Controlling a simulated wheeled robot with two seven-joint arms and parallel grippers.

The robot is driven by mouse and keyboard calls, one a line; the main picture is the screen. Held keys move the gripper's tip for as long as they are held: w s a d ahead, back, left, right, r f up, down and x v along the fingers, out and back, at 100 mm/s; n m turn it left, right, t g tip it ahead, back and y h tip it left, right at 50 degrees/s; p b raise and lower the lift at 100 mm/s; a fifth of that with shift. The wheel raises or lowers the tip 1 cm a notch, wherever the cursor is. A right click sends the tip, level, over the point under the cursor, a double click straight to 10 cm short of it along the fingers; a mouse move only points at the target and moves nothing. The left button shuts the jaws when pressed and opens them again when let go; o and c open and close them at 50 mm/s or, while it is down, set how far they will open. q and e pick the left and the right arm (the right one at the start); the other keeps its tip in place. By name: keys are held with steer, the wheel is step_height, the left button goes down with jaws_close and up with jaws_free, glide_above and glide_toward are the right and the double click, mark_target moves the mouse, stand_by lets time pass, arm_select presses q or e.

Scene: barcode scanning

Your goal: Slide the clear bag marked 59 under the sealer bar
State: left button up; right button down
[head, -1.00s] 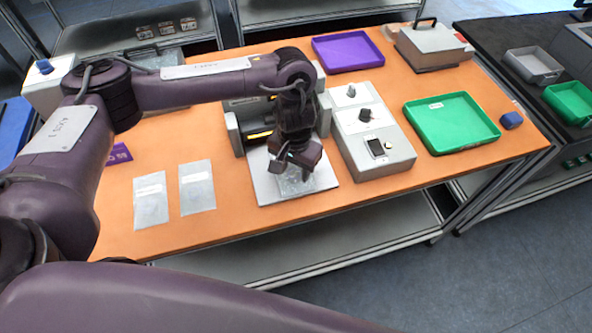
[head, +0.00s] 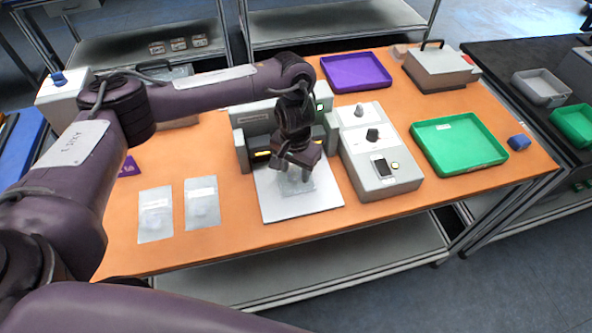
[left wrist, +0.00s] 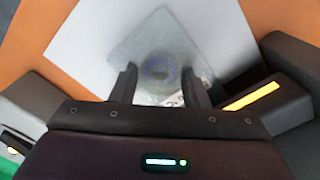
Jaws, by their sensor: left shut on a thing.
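My left gripper (head: 298,170) is shut on a clear bag (head: 295,187) over the white plate (head: 275,212) in front of the sealer (head: 252,118). In the left wrist view the bag (left wrist: 150,38) lies nearly flat between the fingers (left wrist: 160,84), with a round shape inside. A white label with dark print shows at its gripped end, mostly hidden; I cannot read the number. Whether the bag reaches under the bar is hidden by my gripper. My right gripper is out of view.
Two clear bags (head: 155,213) (head: 202,204) lie on the orange table to the left. A grey control box (head: 380,165) stands close right of the sealer. A green tray (head: 458,145) and a purple tray (head: 356,73) are farther right and back.

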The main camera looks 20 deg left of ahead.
arm_select(q)
steer(key=o, duration=1.1)
step_height(320, 180, up, 8)
steer(key=shift+f+p, duration=0.1)
steer(key=shift+p, duration=0.6)
